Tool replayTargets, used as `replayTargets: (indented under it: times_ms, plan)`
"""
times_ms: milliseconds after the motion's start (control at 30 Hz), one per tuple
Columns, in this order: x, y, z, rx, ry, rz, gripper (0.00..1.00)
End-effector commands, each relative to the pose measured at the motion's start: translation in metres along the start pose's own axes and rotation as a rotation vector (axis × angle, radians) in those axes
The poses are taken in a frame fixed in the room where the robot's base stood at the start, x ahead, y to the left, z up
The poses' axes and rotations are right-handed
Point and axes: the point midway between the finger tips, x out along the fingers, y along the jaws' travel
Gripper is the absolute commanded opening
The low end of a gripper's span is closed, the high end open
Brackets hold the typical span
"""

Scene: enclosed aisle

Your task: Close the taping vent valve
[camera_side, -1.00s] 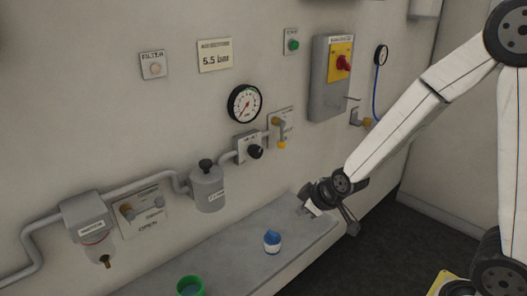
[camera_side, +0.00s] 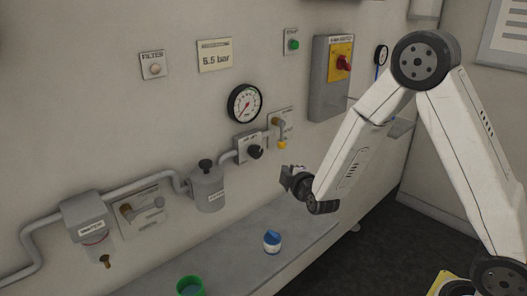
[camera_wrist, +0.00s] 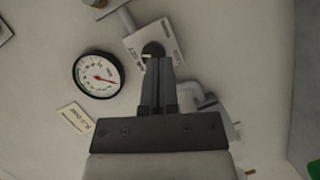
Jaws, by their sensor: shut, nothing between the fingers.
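No label naming the taping vent valve is readable. A small valve with a grey body and yellow lower end (camera_side: 281,141) sits on a plate on the wall. Left of it, a black round knob (camera_side: 256,152) sits on a labelled plate; the knob also shows in the wrist view (camera_wrist: 153,50), just beyond my fingertips. At the lower left, another plate carries a grey-handled brass valve (camera_side: 127,211). My gripper (camera_side: 288,178) is shut and empty, in front of the wall and above the bench; its closed fingers show in the wrist view (camera_wrist: 158,64). Whether they touch the knob plate cannot be told.
A pressure gauge (camera_side: 244,103) hangs above the knob. A red switch on a grey box (camera_side: 331,82) is to the right. A grey canister (camera_side: 207,188) and piping run left. A blue-capped bottle (camera_side: 272,242) and green cup (camera_side: 190,286) stand on the bench (camera_side: 228,256).

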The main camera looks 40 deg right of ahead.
Motion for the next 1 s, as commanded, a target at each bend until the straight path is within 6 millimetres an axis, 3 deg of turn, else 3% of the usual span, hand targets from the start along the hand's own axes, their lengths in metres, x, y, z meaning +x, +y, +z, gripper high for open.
replayTargets:
  times_ms: [300, 767, 1000]
  plan:
    - [0.005, 0.008, 0.005, -0.122, -0.030, 0.112, 0.00]
    - [0.006, 0.008, 0.005, -0.127, -0.031, 0.116, 0.00]
    - [0.017, 0.009, 0.005, -0.126, -0.031, 0.115, 0.00]
